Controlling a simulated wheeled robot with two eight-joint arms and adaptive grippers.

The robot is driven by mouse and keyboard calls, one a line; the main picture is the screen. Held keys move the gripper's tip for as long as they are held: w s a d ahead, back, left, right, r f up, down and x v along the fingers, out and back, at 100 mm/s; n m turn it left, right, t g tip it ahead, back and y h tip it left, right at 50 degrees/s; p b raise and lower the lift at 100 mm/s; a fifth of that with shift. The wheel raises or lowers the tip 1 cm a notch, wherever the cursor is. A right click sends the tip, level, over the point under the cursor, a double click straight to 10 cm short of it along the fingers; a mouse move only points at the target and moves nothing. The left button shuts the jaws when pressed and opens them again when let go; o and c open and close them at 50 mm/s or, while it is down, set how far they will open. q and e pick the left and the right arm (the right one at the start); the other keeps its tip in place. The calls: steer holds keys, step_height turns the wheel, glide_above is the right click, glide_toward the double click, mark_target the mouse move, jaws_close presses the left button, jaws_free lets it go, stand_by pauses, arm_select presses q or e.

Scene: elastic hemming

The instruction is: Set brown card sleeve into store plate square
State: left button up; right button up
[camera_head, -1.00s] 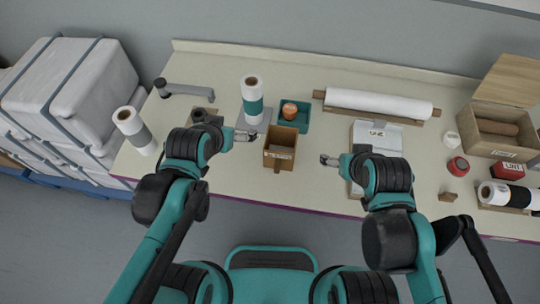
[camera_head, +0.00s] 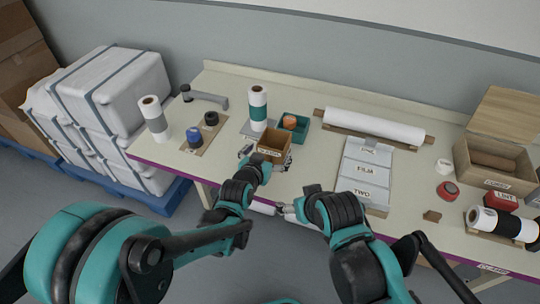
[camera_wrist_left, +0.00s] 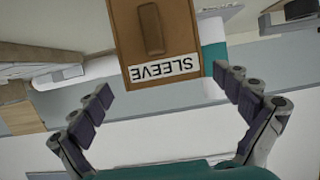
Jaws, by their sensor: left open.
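The brown card sleeve (camera_head: 273,143) is an open-topped box near the table's front edge. In the left wrist view the sleeve (camera_wrist_left: 155,35) fills the top middle, its SLEEVE label upside down. My left gripper (camera_head: 264,158) is open at the sleeve's near side. In the left wrist view the spread fingers of this gripper (camera_wrist_left: 165,88) lie left and right below the sleeve, not closed on it. My right gripper (camera_head: 288,208) is by the table's front edge; its jaws are too small to read. A grey panel (camera_head: 366,170) reads FILM and TWO; I cannot tell if it is the store plate.
A teal tray (camera_head: 303,130) with an orange roll and a white-and-teal roll (camera_head: 257,106) stand close behind the sleeve. A long white roll (camera_head: 372,126) lies at the back. A wooden box (camera_head: 495,168) stands right. Some bare table lies right of the grey panel.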

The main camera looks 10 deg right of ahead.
mark_target(278, 137)
arm_select(q)
steer(key=x, duration=0.1)
steer(key=b+x, duration=0.1)
steer(key=x, duration=0.1)
steer(key=r+x, duration=0.1)
steer(key=x, duration=0.1)
steer(key=shift+w+f+b, duration=0.1)
steer(key=shift+w+b, duration=0.3)
steer(key=shift+c, duration=0.9)
steer(key=c, duration=0.8)
